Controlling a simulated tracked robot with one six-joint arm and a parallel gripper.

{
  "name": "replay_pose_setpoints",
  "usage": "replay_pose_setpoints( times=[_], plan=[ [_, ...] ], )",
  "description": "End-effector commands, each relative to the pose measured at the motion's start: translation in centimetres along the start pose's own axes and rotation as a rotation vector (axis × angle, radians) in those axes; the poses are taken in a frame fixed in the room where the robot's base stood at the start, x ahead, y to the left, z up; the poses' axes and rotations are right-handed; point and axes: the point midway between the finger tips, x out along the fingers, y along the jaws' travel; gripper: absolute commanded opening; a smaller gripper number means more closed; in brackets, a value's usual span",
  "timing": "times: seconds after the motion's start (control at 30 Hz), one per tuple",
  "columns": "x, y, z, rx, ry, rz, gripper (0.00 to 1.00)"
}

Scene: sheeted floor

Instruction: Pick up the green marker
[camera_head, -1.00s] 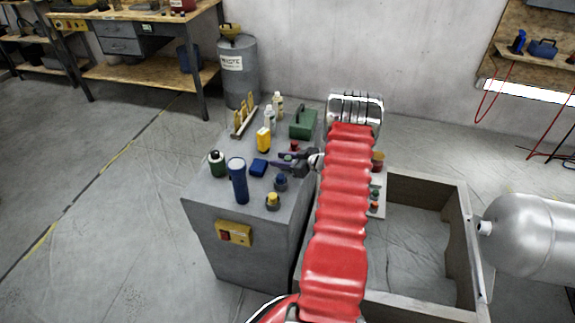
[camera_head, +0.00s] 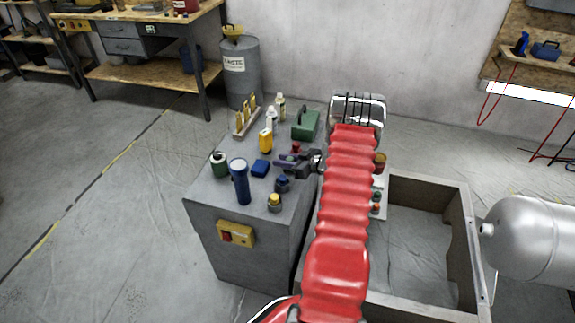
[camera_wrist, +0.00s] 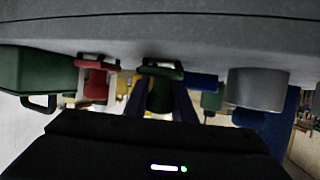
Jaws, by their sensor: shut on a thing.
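My gripper (camera_head: 285,161) is low over the top of the grey cabinet, reaching in from the right. In the wrist view, which looks upside down, its two purple fingers (camera_wrist: 160,84) close on a dark green thing, the green marker (camera_wrist: 161,69). Only part of the marker shows between and beyond the fingertips. In the head view my fingers hide most or all of it. I cannot tell whether it is clear of the cabinet top.
Close around my gripper on the cabinet (camera_head: 228,194) are a red item (camera_head: 296,147), a blue block (camera_head: 260,168), a blue-based knob (camera_head: 282,183) and a green case (camera_head: 306,124). A blue flashlight (camera_head: 241,182) stands in front. An open-topped bin (camera_head: 458,215) is at the right.

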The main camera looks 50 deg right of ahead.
Motion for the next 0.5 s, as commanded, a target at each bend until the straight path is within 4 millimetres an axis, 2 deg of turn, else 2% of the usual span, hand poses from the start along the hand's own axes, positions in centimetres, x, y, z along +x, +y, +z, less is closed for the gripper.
replay_pose_setpoints(
  times=[0.27,0.5],
  plan=[
    [-0.4,0.0,-1.1,-0.002,0.001,0.000,0.00],
    [-1.7,0.1,-4.1,-0.003,0.002,0.001,0.00]
  ],
)
